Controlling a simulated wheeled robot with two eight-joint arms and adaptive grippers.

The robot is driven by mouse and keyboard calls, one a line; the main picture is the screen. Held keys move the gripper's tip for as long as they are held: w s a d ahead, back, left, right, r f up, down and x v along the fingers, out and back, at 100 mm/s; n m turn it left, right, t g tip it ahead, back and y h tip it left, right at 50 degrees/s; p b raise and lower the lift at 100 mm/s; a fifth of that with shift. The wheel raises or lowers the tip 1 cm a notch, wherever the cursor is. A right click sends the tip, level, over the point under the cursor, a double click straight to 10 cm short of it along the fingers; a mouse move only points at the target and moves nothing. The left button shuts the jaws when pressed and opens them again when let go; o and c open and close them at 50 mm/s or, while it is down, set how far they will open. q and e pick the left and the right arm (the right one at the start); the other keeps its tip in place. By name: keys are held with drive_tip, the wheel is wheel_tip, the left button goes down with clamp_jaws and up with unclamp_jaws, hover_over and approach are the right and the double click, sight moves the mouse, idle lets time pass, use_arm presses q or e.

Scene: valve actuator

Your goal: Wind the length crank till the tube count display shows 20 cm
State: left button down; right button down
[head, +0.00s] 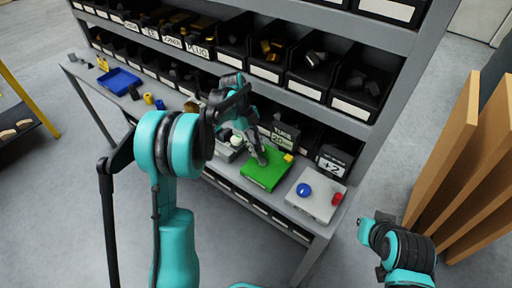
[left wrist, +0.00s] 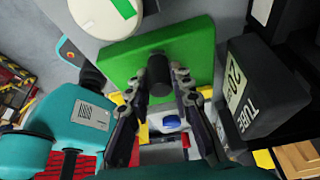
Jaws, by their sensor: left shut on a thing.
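The green plate (head: 262,174) lies on the workbench, and the left wrist view shows it close up (left wrist: 118,66). A dark cylindrical handle (left wrist: 160,82), apparently the crank's, stands over the plate. My left gripper (left wrist: 166,72) is shut on this handle, one finger on each side. In the head view the left gripper (head: 258,158) hides the handle. The black tube display (head: 283,136) behind the plate reads "TUBE" and "20"; it also shows tilted in the left wrist view (left wrist: 262,95). My right gripper (head: 374,230) is far off at lower right; its jaws are unclear.
A pale panel (head: 318,205) with a blue knob (head: 304,190) and a red knob (head: 337,199) lies right of the plate. A black "+2" box (head: 333,160) stands behind it. Shelves of bins (head: 270,70) rise behind. A blue tray (head: 118,80) is far left.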

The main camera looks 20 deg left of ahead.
use_arm(q)
drive_tip(key=c, duration=1.3)
unclamp_jaws()
drive_tip(key=shift+c, duration=0.2)
drive_tip(key=v, duration=1.2)
